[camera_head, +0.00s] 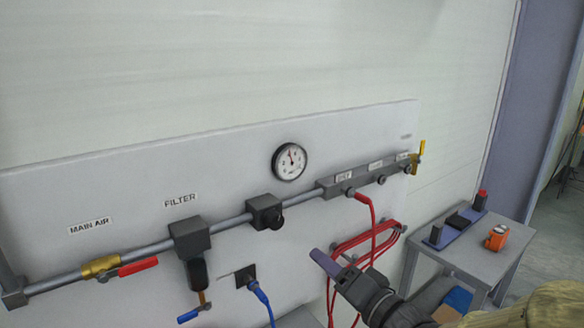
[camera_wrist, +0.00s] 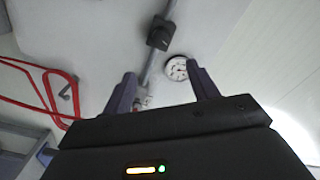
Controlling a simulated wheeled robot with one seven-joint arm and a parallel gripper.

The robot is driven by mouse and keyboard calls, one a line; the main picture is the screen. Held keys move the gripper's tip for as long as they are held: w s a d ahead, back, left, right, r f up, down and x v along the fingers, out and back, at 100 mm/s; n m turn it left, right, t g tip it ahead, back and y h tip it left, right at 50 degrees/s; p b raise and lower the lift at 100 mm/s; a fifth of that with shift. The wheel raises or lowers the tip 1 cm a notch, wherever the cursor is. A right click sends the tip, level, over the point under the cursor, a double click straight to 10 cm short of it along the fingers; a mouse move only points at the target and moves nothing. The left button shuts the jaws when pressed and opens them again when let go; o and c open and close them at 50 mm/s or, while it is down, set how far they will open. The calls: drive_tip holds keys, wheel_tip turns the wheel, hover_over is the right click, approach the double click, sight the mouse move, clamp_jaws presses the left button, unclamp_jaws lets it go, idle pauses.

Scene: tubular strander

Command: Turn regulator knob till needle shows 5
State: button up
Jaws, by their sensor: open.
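The regulator (camera_head: 265,212) is a dark block on the grey air pipe, with a black round knob (camera_head: 275,223) at its front. The regulator also shows in the wrist view (camera_wrist: 160,33), beyond and above my fingertips. The round white pressure gauge (camera_head: 289,161) is on the panel up and right of the regulator. Its needle points nearly straight up, but the numbers are too small to read. The gauge also shows in the wrist view (camera_wrist: 176,68), partly behind a finger. My gripper (camera_head: 326,263) is open and empty, below and right of the regulator, apart from it. It also shows in the wrist view (camera_wrist: 162,80).
A red hose (camera_head: 369,207) hangs from the manifold (camera_head: 350,182), with coils (camera_head: 365,240) close to my gripper. The filter (camera_head: 189,240) and a red-handled valve (camera_head: 137,267) are at left. A blue cable (camera_head: 262,298) hangs below. A side table (camera_head: 470,250) stands at right.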

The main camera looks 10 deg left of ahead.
drive_tip(key=n, duration=0.3)
drive_tip(key=d+n, duration=0.1)
drive_tip(key=n, duration=0.3)
drive_tip(key=n+p, duration=0.1)
drive_tip(key=n, duration=0.2)
drive_tip(key=shift+d+r+g, duration=0.15)
drive_tip(key=shift+d+g, duration=0.1)
drive_tip(key=shift+g, duration=0.05)
drive_tip(key=shift+a, duration=0.1)
